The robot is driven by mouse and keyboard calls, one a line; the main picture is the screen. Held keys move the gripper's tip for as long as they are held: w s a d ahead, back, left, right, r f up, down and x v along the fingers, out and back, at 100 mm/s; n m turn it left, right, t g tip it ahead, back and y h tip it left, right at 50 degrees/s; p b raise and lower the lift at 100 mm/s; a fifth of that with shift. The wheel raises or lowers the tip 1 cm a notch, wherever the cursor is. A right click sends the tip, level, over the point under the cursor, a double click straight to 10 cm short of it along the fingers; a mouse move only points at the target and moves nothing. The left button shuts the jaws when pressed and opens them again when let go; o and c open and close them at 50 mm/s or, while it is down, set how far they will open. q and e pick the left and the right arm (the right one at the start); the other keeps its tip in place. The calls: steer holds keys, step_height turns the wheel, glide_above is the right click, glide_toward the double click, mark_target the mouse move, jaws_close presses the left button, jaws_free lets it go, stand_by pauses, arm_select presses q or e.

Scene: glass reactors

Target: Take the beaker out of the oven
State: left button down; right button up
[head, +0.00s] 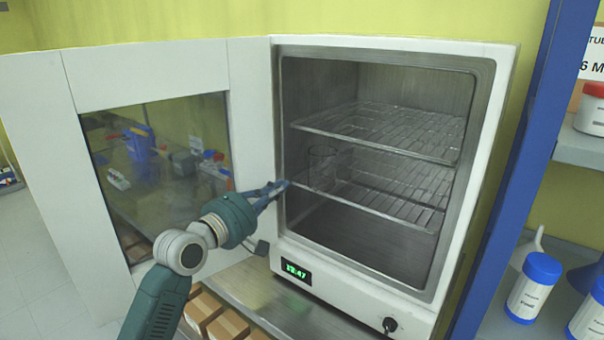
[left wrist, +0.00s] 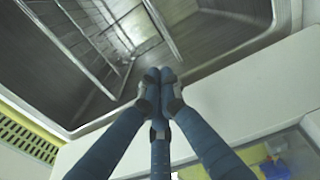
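The oven (head: 400,50) stands with its door (head: 245,90) swung open to the left. A clear glass beaker (head: 322,168) stands upright on the lower wire shelf (head: 400,205), near its left front. My left gripper (head: 280,187) is at the left edge of the oven opening, left of the beaker and apart from it. In the left wrist view its blue fingers (left wrist: 160,76) come together at the tips with nothing seen between them. The beaker is hard to make out in that view. My right gripper is not in view.
An upper wire shelf (head: 385,128) lies above the beaker. A blue post (head: 515,170) and side shelves with blue-capped bottles (head: 533,287) stand to the right. Boxes (head: 215,318) sit below the oven's front left.

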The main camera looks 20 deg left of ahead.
mark_target(302, 181)
arm_select(q)
steer(key=p+x, duration=0.2)
steer(key=x, duration=0.6)
steer(key=shift+w+d+r+p, duration=0.1)
steer(key=shift+d+p, duration=0.05)
steer(key=shift+p, duration=0.25)
steer(key=shift+x, duration=0.75)
steer(key=shift+f, duration=0.25)
